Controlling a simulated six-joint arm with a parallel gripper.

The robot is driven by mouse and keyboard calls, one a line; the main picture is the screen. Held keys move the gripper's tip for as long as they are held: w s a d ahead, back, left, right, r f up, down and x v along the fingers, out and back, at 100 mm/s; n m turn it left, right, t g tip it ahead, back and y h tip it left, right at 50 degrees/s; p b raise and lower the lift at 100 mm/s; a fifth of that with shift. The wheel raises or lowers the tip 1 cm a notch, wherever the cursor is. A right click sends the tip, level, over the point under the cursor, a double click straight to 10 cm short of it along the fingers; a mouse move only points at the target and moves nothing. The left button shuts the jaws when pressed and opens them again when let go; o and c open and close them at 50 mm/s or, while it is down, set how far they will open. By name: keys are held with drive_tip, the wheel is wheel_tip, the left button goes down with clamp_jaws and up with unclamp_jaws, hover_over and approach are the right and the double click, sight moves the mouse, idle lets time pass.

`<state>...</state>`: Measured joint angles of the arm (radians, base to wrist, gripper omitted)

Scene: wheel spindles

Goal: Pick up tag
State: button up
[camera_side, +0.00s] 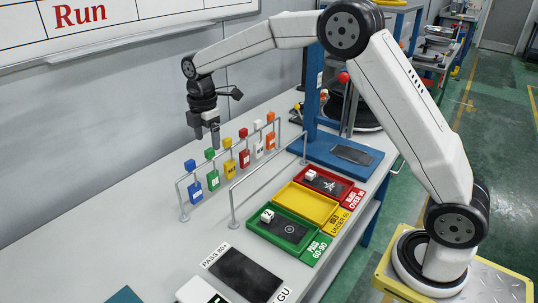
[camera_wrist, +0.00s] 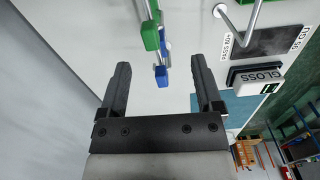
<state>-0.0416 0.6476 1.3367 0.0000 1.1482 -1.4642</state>
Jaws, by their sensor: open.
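Several coloured tags hang in a row on a metal rail (camera_side: 184,217). My gripper (camera_side: 207,142) is above and behind the row in the side view, pointing down, open and apart from the tags. In the wrist view my open gripper (camera_wrist: 161,64) has nothing between its fingers. A green tag (camera_wrist: 150,37) and a blue tag (camera_wrist: 161,76) show beyond the fingertips.
A second rail (camera_side: 233,205) stands right of the tags. Beyond it are a green tray (camera_side: 262,233), a yellow tray (camera_side: 306,203) and a red tray (camera_side: 343,190). A dark mat (camera_side: 245,273) lies nearer. The wall runs close behind my gripper.

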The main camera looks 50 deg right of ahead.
sight(208, 150)
drive_tip(key=shift+w+r+n, duration=0.1)
drive_tip(key=shift+w+n, duration=0.3)
drive_tip(key=shift+d+f, duration=0.2)
drive_tip(key=shift+f, duration=3.75)
clamp_jaws()
